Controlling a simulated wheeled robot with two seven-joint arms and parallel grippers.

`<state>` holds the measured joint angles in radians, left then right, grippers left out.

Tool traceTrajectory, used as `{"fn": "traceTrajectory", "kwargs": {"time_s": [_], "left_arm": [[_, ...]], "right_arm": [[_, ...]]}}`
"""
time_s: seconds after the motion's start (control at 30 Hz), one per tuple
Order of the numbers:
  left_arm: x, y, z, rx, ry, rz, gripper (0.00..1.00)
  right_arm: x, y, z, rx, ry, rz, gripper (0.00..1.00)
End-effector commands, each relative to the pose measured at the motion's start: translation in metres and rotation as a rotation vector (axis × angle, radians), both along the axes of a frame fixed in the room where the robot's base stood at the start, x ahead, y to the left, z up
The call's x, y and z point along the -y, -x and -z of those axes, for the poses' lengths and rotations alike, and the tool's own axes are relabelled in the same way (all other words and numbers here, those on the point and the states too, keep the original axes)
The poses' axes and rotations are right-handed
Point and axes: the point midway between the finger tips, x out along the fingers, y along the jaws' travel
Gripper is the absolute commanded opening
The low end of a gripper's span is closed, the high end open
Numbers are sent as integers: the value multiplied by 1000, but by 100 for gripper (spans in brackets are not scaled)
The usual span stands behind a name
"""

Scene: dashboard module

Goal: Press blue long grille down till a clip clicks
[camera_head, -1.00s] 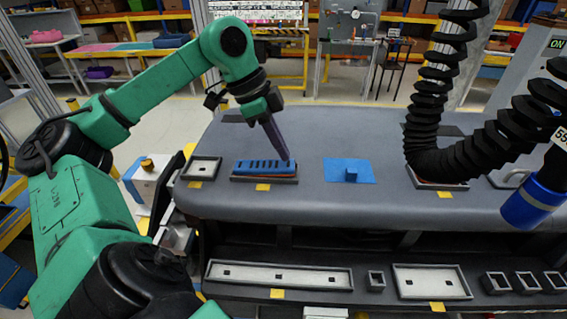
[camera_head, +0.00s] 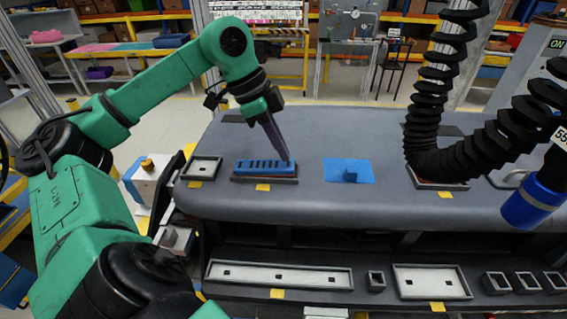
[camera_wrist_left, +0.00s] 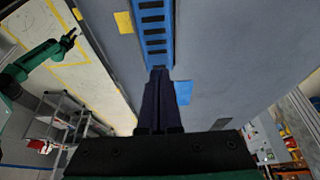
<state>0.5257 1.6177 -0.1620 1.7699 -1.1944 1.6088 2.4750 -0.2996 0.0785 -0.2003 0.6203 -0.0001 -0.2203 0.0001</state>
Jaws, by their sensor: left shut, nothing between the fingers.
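The blue long grille (camera_head: 262,166) sits over a dark-framed slot on the left part of the dashboard's top. Its slotted face also shows in the left wrist view (camera_wrist_left: 154,28). My left gripper (camera_head: 287,158) is shut and empty. Its fingertips are at the grille's right end and appear to touch it; in the left wrist view the fingertips (camera_wrist_left: 158,70) overlap the grille's near end. The grille's right end is partly hidden by the fingers. I cannot tell whether a clip is engaged. My right gripper is not in view.
The grey dashboard (camera_head: 310,205) has an empty framed slot (camera_head: 203,168) left of the grille and a blue mat (camera_head: 350,171) with a small blue block to the right. Several empty recesses line the lower shelf.

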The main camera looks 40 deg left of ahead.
Motion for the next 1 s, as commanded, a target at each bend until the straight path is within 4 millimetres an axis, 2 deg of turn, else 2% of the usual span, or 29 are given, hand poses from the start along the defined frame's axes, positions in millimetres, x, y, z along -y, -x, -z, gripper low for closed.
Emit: {"fn": "traceTrajectory", "kwargs": {"time_s": [1.0], "left_arm": [[0,0,14,0,0,0,0]], "right_arm": [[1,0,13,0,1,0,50]]}}
